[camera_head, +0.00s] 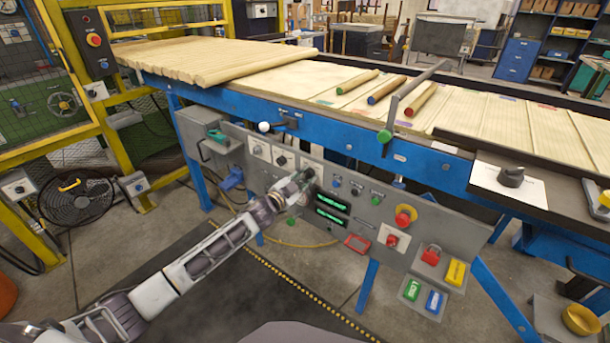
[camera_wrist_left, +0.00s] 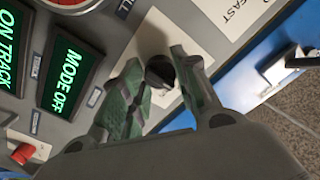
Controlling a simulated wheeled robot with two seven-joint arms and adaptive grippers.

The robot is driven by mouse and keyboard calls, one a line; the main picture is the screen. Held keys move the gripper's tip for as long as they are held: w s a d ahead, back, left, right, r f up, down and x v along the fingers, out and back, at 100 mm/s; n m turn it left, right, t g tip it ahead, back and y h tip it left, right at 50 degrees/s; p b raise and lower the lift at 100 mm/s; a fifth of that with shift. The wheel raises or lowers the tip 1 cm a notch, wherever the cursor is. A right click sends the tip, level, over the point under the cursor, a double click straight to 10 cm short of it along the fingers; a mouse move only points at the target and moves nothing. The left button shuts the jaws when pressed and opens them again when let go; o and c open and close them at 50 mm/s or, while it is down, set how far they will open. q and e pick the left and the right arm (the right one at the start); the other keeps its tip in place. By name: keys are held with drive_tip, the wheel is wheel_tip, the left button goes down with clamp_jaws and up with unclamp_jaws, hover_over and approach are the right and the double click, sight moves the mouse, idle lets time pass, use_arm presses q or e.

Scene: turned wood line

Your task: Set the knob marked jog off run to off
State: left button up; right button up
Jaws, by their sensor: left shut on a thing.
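A black rotary knob (camera_wrist_left: 160,71) sits on a white plate between the fingers of my left gripper (camera_wrist_left: 155,83) in the left wrist view. The fingers are shut on it from both sides. Its own label is hidden or unreadable, so I cannot read its pointer position. In the head view my left gripper (camera_head: 305,176) reaches the grey control panel (camera_head: 345,243) and covers the knob. A green-lit display (camera_wrist_left: 66,75) beside the knob reads MODE OFF. My right gripper is not in view.
The blue-framed conveyor (camera_head: 350,140) with wooden pieces runs above. Open floor lies in front.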

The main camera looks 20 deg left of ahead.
use_arm(q)
drive_tip(key=shift+f+m, duration=0.1)
drive_tip(key=shift+m, duration=0.2)
drive_tip(key=o, duration=1)
drive_tip(key=shift+s, duration=0.15)
drive_tip(key=shift+v, duration=5.85)
drive_tip(key=shift+a, duration=0.1)
